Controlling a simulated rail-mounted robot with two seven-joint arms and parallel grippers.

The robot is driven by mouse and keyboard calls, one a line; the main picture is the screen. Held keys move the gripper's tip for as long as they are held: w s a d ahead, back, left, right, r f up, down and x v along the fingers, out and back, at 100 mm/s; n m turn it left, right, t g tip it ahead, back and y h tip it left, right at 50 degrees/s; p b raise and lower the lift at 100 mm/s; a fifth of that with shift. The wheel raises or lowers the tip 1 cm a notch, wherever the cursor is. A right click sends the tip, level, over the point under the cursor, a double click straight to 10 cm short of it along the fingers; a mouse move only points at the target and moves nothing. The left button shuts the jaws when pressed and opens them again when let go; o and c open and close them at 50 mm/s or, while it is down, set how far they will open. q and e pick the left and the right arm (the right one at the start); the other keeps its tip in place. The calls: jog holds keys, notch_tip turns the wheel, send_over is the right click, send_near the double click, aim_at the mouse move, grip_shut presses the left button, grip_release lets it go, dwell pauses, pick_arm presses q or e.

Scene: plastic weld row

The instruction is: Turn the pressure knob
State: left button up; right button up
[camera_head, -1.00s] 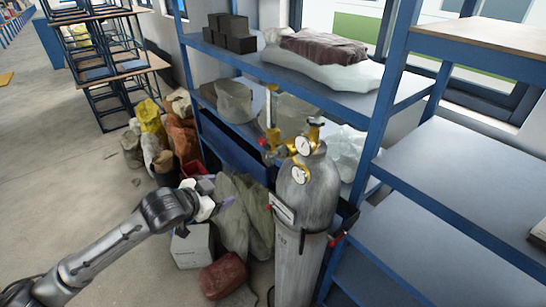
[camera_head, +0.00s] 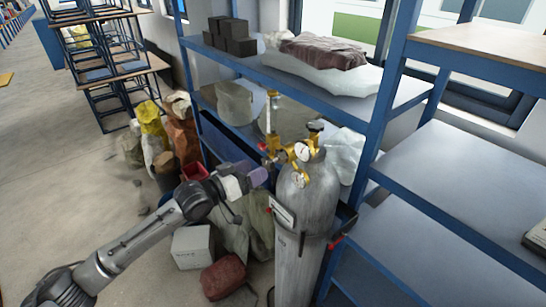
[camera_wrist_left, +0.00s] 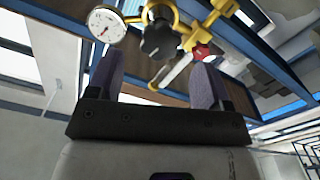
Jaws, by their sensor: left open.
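A grey gas cylinder (camera_head: 306,205) stands upright in front of the shelf, with a brass regulator (camera_head: 285,154) and round gauges on top. In the left wrist view a white gauge (camera_wrist_left: 107,26), a dark lobed knob (camera_wrist_left: 159,40) and a smaller red part (camera_wrist_left: 202,52) show on the brass fitting. My left gripper (camera_head: 260,178) is just left of and slightly below the regulator. In the left wrist view its two purple fingers (camera_wrist_left: 158,78) are spread, with the dark knob beyond the gap between them. Nothing is held. My right gripper is out of view.
A blue shelf (camera_head: 300,85) stands behind the cylinder, with boxes and bags on it. Sacks (camera_head: 183,140), a white box (camera_head: 192,247) and a red-brown bag (camera_head: 224,276) lie on the floor. Another blue shelf unit (camera_head: 450,180) is at the right.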

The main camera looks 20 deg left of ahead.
aim_at(266, 164)
pick_arm(q)
jog(key=p+x, duration=0.1)
jog(key=x, duration=0.4)
jog(key=shift+w+d+r, duration=0.1)
jog(key=shift+w, duration=0.15)
jog(key=shift+x, duration=0.95)
jog(key=shift+c, duration=0.5)
